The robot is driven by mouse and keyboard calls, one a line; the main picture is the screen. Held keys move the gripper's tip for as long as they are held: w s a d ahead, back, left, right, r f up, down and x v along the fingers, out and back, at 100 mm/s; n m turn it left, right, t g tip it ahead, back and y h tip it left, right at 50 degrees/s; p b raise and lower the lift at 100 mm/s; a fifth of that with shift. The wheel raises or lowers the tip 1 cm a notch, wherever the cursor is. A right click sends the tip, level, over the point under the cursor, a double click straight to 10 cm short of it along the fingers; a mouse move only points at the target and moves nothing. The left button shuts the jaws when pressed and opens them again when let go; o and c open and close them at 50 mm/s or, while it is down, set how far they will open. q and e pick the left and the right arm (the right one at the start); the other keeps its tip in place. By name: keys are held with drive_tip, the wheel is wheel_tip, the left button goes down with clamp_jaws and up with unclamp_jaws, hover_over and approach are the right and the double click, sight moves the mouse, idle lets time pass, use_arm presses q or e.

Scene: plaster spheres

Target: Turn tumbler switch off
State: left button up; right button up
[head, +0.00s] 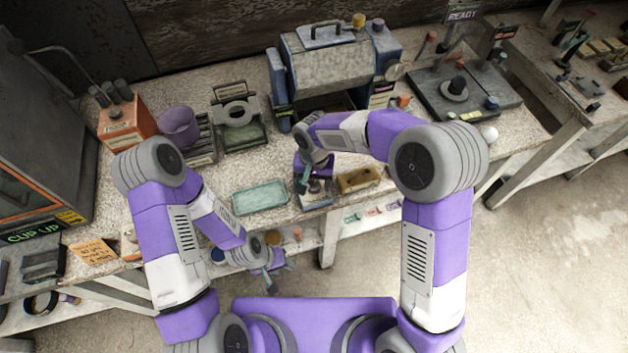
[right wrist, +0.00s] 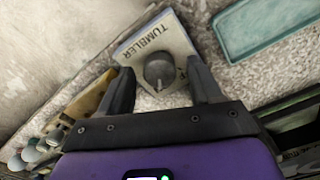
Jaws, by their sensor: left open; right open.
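The tumbler switch is a pale box (right wrist: 180,42) marked "TUMBLER" with a round dark grey knob (right wrist: 159,68). A light mark shows on the knob's edge nearest the gripper body. In the head view the box (head: 317,201) sits at the bench's front edge, partly covered by my right gripper (head: 309,184). In the right wrist view my right gripper (right wrist: 160,74) is open, with one finger on each side of the knob. Whether the fingers touch it cannot be told. Other lettering on the box is mostly hidden. My left gripper (head: 279,269) is open and empty, low before the bench.
A teal tray (head: 260,197) lies left of the switch and a tan block-like holder (head: 358,179) lies right of it. A large grey machine (head: 340,66) stands behind.

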drive_tip(key=shift+c, duration=0.2)
drive_tip(key=c, duration=1)
drive_tip(key=n, duration=0.3)
drive_tip(key=shift+r+n+p, duration=0.1)
drive_tip(key=shift+n+p, duration=0.3)
drive_tip(key=n, duration=0.3)
drive_tip(key=shift+n+p, duration=0.35)
drive_tip(key=shift+n, duration=0.05)
drive_tip(key=n+p, duration=0.1)
drive_tip(key=n, duration=0.5)
drive_tip(key=shift+n, duration=0.3)
